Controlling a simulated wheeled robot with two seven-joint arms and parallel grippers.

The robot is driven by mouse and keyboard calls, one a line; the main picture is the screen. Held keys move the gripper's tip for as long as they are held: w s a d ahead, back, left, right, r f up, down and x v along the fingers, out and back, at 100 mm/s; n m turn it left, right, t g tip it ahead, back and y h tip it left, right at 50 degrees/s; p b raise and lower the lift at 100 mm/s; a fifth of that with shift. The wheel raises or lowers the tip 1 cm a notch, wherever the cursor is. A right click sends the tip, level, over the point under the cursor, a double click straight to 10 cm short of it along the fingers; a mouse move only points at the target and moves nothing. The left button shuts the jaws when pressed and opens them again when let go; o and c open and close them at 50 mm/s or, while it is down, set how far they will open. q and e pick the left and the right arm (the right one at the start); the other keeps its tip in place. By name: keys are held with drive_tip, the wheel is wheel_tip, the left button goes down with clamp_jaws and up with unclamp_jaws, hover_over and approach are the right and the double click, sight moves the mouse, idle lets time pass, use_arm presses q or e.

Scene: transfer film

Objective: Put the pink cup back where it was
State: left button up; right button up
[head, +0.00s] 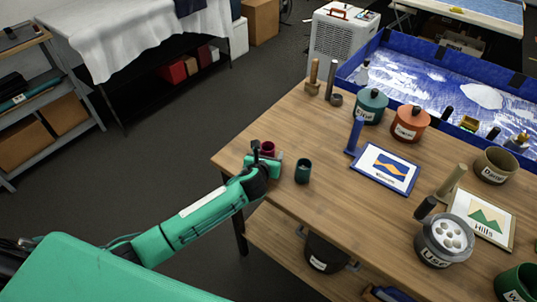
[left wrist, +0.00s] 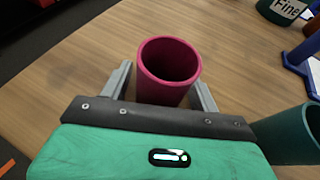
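The pink cup (head: 267,149) is upright at the left corner of the wooden table (head: 330,135). It also shows in the left wrist view (left wrist: 168,88), with its open mouth facing the camera. My left gripper (head: 265,158) is at the cup, with one finger on each side of it. In the left wrist view a narrow gap shows between the left finger and the cup; the right finger is very close to the cup wall. The cup's base is hidden by the gripper. My right gripper is not in view.
A dark green cup (head: 303,171) stands just right of the pink cup. A blue stand (head: 354,137), a framed picture (head: 385,169) and lidded teal (head: 371,105) and orange (head: 410,123) pots stand farther right. The table's left edge is close to the gripper.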

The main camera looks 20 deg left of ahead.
use_arm(q)
drive_tip(key=shift+r, duration=0.15)
drive_tip(key=shift+s, duration=0.25)
drive_tip(key=b+v, duration=0.1)
drive_tip(key=v, duration=0.9)
drive_tip(key=shift+s+r, duration=0.15)
drive_tip(key=shift+r, duration=0.05)
drive_tip(key=shift+s+r, duration=0.2)
drive_tip(key=shift+s, duration=0.3)
